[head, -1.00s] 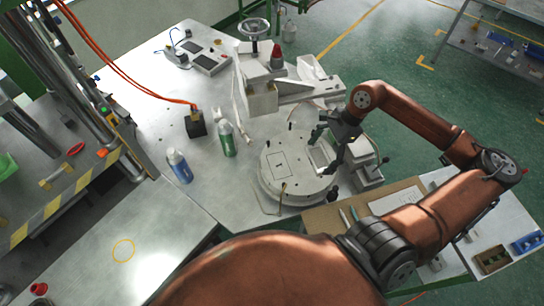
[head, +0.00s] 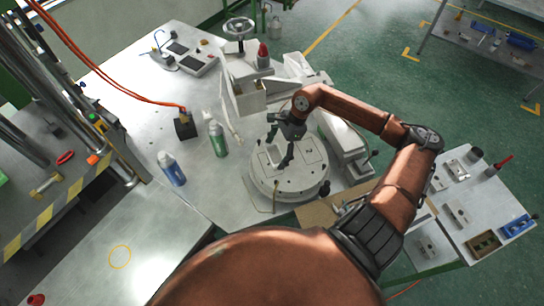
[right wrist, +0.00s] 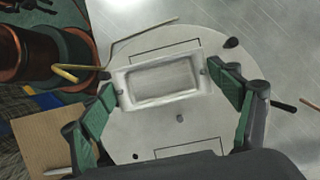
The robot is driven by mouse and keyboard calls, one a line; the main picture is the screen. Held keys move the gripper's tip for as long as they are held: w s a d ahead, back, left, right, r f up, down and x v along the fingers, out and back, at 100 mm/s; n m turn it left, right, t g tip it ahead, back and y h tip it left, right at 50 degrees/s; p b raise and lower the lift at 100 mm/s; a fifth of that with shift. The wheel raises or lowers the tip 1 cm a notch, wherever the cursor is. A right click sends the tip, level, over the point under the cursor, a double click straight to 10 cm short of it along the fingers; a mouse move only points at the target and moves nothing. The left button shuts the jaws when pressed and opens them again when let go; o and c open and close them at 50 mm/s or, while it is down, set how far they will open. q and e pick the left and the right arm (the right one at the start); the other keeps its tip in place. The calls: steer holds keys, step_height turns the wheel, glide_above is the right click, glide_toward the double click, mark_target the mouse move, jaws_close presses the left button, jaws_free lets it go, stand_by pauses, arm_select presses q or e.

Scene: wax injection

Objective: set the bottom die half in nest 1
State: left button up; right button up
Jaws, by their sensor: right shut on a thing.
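The bottom die half (right wrist: 163,81) is a pale metal block with a rectangular recess. It lies between the green-padded fingers of my right gripper (right wrist: 170,96), which is shut on it; in the head view the gripper (head: 279,148) is over the left part of the round turntable (head: 290,188). The turntable's plate (right wrist: 150,127) shows below the die half in the wrist view. An outlined rectangle shows behind the die half, seemingly a nest, and another at the plate's near side. I cannot tell whether the die half touches the plate. My left gripper is out of view.
A white press with a handwheel (head: 239,27) stands behind the turntable. A green bottle (head: 217,139), a blue-white bottle (head: 172,169) and a black block (head: 185,126) stand to the left. A side table (head: 470,205) with metal parts and a blue bin (head: 517,226) is at right.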

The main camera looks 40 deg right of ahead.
mark_target(275, 153)
steer(key=shift+w+a+f, duration=0.2)
steer(key=shift+w+f, duration=0.15)
steer(key=shift+w+a+f, duration=0.25)
steer(key=shift+w+f, duration=0.05)
steer(key=shift+f, duration=0.15)
step_height(275, 153, down, 2)
steer(key=shift+f+p, duration=0.1)
steer(key=shift+p, duration=0.7)
steer(key=shift+f, duration=0.55)
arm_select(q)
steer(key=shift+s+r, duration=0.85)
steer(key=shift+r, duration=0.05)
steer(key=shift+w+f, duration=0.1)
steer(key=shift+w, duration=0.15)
arm_select(e)
steer(key=o, duration=1.4)
steer(key=shift+f, duration=0.1)
